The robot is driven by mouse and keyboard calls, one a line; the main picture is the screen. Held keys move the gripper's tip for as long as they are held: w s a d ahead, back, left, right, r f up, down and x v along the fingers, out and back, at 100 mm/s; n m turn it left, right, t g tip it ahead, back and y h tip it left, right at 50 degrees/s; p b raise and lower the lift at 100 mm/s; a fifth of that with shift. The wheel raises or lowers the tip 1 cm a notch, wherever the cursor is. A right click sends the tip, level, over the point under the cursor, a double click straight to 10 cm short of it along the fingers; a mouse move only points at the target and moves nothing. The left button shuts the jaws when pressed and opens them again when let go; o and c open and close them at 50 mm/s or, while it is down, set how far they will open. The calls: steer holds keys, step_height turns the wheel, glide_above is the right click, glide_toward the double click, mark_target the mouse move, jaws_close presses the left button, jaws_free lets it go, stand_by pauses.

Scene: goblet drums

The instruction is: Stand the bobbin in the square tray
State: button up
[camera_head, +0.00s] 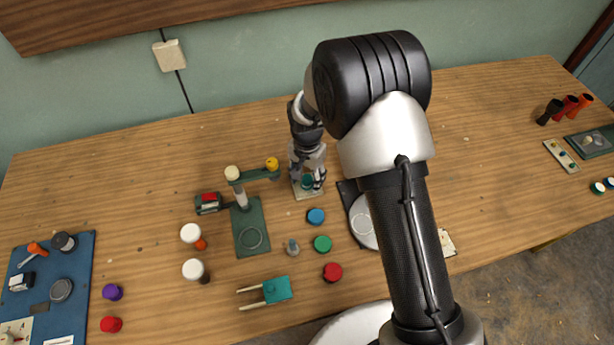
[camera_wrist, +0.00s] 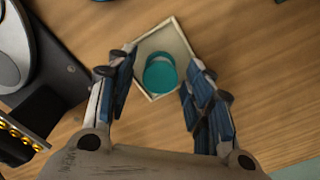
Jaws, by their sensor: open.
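The square tray (camera_wrist: 179,37), pale with a thin raised rim, lies on the table in the wrist view; its edge also shows in the head view (camera_head: 308,195). A teal round piece, apparently the bobbin (camera_wrist: 160,76), stands within the tray's rim and looks upright. It also shows below the fingers in the head view (camera_head: 307,182). My gripper (camera_wrist: 157,75) is open, with one finger on each side of the teal piece and visible gaps between. In the head view my gripper (camera_head: 307,178) is low over the tray. The bobbin's underside is hidden.
A green stand with an arm (camera_head: 252,238) is left of the tray. A blue disc (camera_head: 316,216), a green disc (camera_head: 322,243) and a red disc (camera_head: 332,272) lie in front. A dark-based round device (camera_head: 362,222) is to the right, partly behind my arm.

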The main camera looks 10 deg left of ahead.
mark_target(307, 179)
steer(key=s+d+r+t+p, duration=0.15)
steer(key=d+r, duration=0.25)
steer(key=r, duration=0.8)
steer(key=s+d+r+p, duration=0.1)
steer(key=d+r+p, duration=0.25)
steer(key=r, duration=0.95)
steer(key=s+d+r+n, duration=0.2)
steer(key=s+d+r, duration=0.4)
steer(key=d+r, duration=0.15)
steer(key=s+d+r+n+t, duration=0.1)
steer(key=s+d, duration=0.3)
steer(key=s, duration=0.4)
steer(key=s+d+r+t, duration=0.2)
steer(key=s+d, duration=0.2)
steer(key=s, duration=0.4)
steer(key=shift+s+d+r+n+b, duration=0.2)
steer(key=shift+d+r+n+b, duration=0.05)
steer(key=shift+r+n+b, duration=0.15)
